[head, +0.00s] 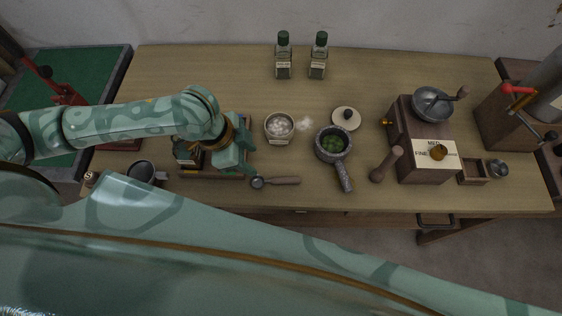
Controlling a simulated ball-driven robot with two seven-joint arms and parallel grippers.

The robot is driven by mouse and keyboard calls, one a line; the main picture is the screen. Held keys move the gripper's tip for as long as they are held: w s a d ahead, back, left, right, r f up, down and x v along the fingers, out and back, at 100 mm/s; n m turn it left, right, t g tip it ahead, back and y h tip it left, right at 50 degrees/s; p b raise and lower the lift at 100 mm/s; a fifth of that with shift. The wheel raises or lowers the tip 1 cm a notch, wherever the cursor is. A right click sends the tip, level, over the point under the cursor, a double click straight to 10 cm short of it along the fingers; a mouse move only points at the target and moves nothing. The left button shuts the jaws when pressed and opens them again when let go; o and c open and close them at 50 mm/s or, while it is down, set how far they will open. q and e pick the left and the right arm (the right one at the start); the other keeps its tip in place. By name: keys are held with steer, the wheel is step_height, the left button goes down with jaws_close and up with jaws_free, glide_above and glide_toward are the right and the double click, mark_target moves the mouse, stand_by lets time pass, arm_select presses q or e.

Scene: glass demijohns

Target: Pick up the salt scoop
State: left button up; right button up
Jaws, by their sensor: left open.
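The salt scoop (284,181) lies on the wooden table (380,70) near its front edge. It has a small round grey bowl at its left end and a brown wooden handle pointing right. My left gripper (247,160) is open and empty, seen from above, just behind and left of the scoop's bowl. It looks apart from the scoop, though its height above the table is hard to tell. A bowl of white salt (279,127) stands behind the scoop, with some salt spilled beside it. My right gripper is out of view.
A wooden pestle (386,165) and a grinder (427,150) are farther right. A dark cup (142,171) is at left. Two bottles (283,55) (318,55) stand at the back.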

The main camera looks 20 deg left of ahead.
arm_select(q)
steer(key=b+x, duration=0.2)
steer(key=x, duration=0.3)
steer(key=b+x, duration=0.1)
steer(key=x, duration=0.5)
steer(key=shift+w+a+b, duration=0.1)
steer(key=shift+w+b, duration=0.1)
steer(key=shift+b, duration=0.15)
steer(key=shift+f, duration=0.3)
steer(key=b+x, duration=0.1)
steer(key=x, duration=0.1)
steer(key=b+x, duration=0.1)
steer(key=x, duration=0.2)
steer(key=shift+s+d+r, duration=0.1)
steer(key=shift+d+r, duration=0.05)
steer(key=shift+d, duration=0.25)
steer(key=shift+r, duration=0.1)
steer(key=shift+c, duration=1.4)
jaws_close()
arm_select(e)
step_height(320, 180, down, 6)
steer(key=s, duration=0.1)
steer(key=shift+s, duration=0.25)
